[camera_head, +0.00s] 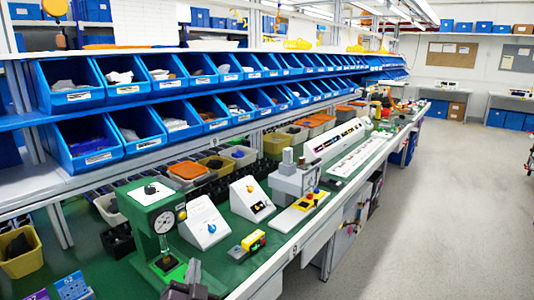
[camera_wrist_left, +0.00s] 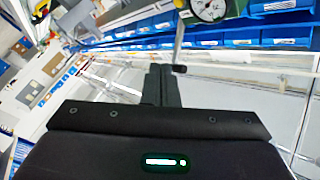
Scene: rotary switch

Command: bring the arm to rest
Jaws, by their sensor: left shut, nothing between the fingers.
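My right gripper is in neither view.
A small yellow and black device (camera_head: 253,241) lies near the bench's front edge. Blue bins (camera_head: 135,128) fill the shelves behind. The grey floor (camera_head: 430,220) at right is clear.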

